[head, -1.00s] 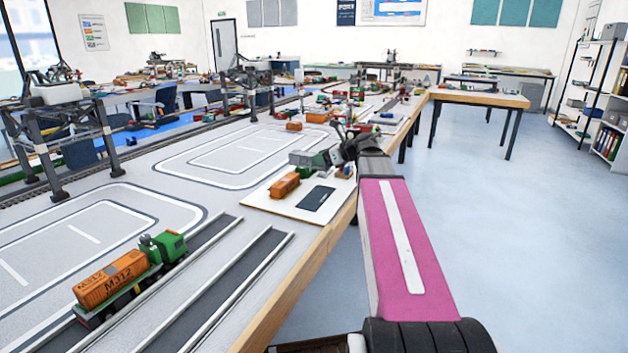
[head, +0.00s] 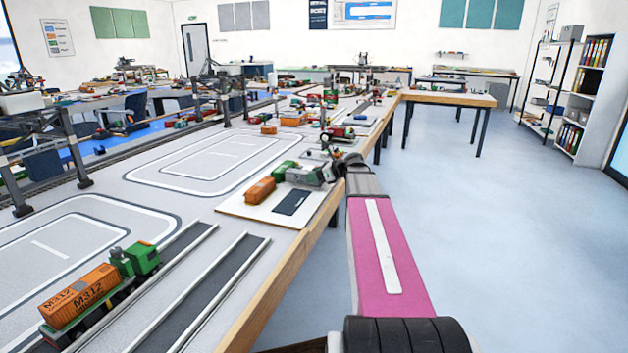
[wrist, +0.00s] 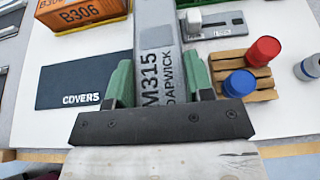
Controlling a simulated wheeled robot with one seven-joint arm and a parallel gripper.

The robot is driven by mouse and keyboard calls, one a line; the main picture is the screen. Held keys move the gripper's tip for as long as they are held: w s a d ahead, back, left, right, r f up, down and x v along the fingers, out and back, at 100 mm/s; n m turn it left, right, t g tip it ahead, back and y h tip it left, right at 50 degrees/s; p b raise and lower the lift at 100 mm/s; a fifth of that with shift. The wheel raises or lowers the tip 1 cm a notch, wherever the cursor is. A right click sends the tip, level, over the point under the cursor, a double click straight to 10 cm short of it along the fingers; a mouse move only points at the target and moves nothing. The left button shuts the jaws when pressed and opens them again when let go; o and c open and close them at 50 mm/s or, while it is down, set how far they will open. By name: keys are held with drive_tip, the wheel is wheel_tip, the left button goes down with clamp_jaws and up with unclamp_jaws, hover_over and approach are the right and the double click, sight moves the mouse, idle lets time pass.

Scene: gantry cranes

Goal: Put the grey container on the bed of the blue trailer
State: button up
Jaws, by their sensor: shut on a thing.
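The grey container (wrist: 157,70), lettered M315, is between the green finger pads of my gripper (wrist: 160,84) in the wrist view. The gripper is shut on it, and the container's far end runs out of the top of that view. In the head view the grey container (head: 305,175) sticks out to the left of my gripper (head: 335,170), over or just above the white board (head: 232,207). Whether it touches the board I cannot tell. I cannot pick out the blue trailer in either view.
An orange container (wrist: 82,12), marked B306, and a dark COVERS panel (wrist: 68,86) lie left of the grey container. A wooden pallet (wrist: 232,70) with red and blue drums is to its right. A green truck (head: 142,258) with orange container M312 (head: 80,297) stands at front left.

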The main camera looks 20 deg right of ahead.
drive_tip(key=shift+f, duration=0.75)
drive_tip(key=shift+f, duration=0.15)
drive_tip(key=o, duration=1)
